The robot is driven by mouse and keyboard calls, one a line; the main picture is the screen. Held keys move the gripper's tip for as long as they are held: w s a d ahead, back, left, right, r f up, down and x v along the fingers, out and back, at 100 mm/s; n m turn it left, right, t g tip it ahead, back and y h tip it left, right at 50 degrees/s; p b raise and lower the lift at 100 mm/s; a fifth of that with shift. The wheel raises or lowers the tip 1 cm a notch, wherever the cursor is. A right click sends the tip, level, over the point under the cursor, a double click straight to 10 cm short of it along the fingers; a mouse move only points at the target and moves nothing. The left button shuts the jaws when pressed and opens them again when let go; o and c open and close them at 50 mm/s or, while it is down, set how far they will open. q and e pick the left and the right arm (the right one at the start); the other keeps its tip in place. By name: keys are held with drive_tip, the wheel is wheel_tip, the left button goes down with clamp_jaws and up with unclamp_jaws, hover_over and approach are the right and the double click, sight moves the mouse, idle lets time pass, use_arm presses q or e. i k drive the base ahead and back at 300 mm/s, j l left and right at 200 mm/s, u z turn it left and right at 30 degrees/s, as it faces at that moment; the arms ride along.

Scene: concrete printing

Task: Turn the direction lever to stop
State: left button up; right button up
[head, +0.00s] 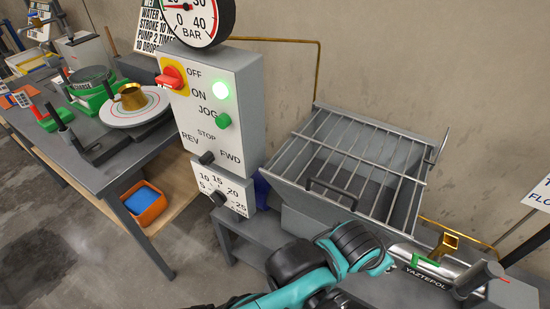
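The direction lever (207,157) is a small black knob low on the front of the grey control box (245,100). REV is printed to its left, STOP above it and FWD to its right. The knob is small in the head view, and I cannot tell surely which word it points at. Nothing touches it. A teal and black arm of mine (330,265) comes in at the bottom centre, below and to the right of the box. I see no gripper fingers of either arm.
The box carries a red OFF/ON switch (171,77), a lit green lamp (220,90), a green JOG button (223,121), a lower dial (219,198) and a gauge (192,16). A barred hopper (350,165) stands right; a workbench (110,165) stands left. The lever's front is clear.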

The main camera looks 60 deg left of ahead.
sight(207, 159)
drive_tip(key=u, duration=0.5)
drive_tip(key=k+j+u, duration=0.1)
drive_tip(key=u, duration=0.9)
drive_tip(key=j+u, duration=0.15)
drive_tip(key=u, duration=0.35)
drive_tip(key=j+u, duration=0.1)
drive_tip(key=u, duration=0.4)
drive_tip(key=k, duration=0.05)
